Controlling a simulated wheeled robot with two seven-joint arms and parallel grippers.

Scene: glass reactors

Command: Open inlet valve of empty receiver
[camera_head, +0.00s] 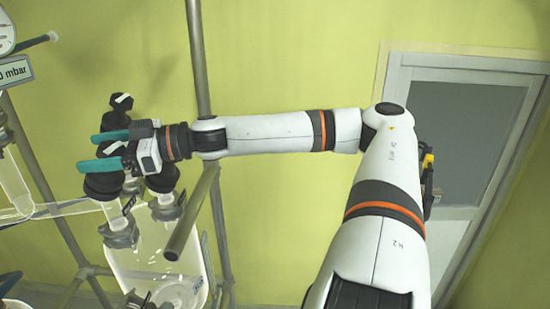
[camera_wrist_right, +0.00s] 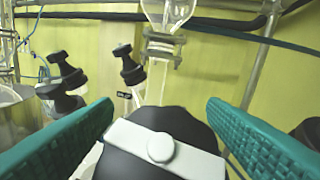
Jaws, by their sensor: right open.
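My right gripper (camera_head: 86,152) reaches in from the right with its teal fingers spread. In the right wrist view, the open fingers (camera_wrist_right: 160,105) stand on either side of a dark round valve knob (camera_wrist_right: 190,123) with a white bar across its top. In the head view, a white mark (camera_head: 113,148) shows between the fingers; the knob is mostly hidden there. A clear glass receiver (camera_head: 150,258) hangs below, with no coloured liquid visible. My left gripper is out of view.
Another black valve (camera_head: 121,104) with a white mark stands just beyond the gripper. More black valves (camera_wrist_right: 130,65) show in the wrist view. A metal post (camera_head: 199,60) and a slanted bar (camera_head: 190,215) stand close to my right wrist. A gauge (camera_head: 5,32) is at upper left.

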